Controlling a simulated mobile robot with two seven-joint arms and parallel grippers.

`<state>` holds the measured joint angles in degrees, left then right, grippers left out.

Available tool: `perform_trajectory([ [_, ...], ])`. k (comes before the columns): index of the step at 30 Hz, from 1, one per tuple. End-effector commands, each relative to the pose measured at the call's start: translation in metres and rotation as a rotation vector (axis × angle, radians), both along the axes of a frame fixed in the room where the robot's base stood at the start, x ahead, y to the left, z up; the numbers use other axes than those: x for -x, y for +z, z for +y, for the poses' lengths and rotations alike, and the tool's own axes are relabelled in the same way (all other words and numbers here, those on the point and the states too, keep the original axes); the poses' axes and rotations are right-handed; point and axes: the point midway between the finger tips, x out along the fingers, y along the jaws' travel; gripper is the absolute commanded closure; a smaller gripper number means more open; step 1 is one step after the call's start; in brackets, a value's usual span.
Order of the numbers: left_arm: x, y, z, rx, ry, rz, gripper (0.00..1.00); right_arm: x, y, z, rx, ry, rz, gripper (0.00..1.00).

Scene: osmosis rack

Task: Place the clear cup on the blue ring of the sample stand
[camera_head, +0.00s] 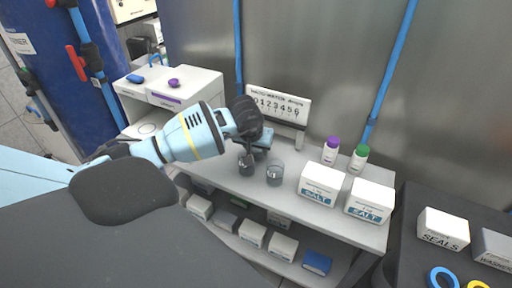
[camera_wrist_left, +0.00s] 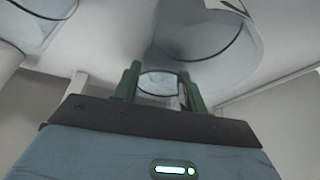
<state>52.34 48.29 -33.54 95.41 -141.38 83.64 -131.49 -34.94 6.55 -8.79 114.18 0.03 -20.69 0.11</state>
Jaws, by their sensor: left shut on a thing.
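My left gripper (camera_head: 250,155) reaches over the grey bench and is shut on a clear cup (camera_head: 246,168) at its left. Its green fingers (camera_wrist_left: 160,85) show in the left wrist view with clear curved glass around and beyond them. A second clear cup (camera_head: 275,177) stands upright just to the right, apart from the first. I cannot tell whether the held cup touches the bench. A blue ring (camera_head: 431,279) shows at the lower right on a dark surface, partly cut off by the frame edge; I cannot tell its stand's shape. My right gripper is out of view.
Two white salt boxes (camera_head: 322,184) stand on the grey bench (camera_head: 240,187), with purple-capped (camera_head: 330,153) and green-capped (camera_head: 358,160) bottles behind them. A counter panel (camera_head: 278,104) stands at the back. A seals box (camera_head: 443,229) and a yellow ring (camera_head: 478,285) are at the right.

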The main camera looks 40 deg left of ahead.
Motion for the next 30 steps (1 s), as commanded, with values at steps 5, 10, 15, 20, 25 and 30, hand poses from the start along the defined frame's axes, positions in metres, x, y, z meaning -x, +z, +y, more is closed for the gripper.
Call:
perform_trajectory([
  [5,0.0,-0.004,0.0,0.001,0.001,0.001,0.54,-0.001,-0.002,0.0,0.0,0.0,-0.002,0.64],
  [10,0.0,-0.004,0.0,0.0,0.0,0.0,0.36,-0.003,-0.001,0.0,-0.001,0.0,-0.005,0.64],
  [15,0.0,-0.004,0.0,0.0,0.0,0.0,0.36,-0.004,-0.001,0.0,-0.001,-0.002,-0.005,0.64],
  [20,0.0,0.002,0.0,0.0,0.0,-0.001,0.36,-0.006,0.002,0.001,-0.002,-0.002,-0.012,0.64],
  [25,0.007,0.022,-0.003,-0.003,-0.002,-0.004,0.36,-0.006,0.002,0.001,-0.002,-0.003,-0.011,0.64],
  [30,0.02,0.054,-0.008,-0.003,-0.001,-0.005,0.36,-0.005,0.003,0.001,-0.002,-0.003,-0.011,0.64],
])
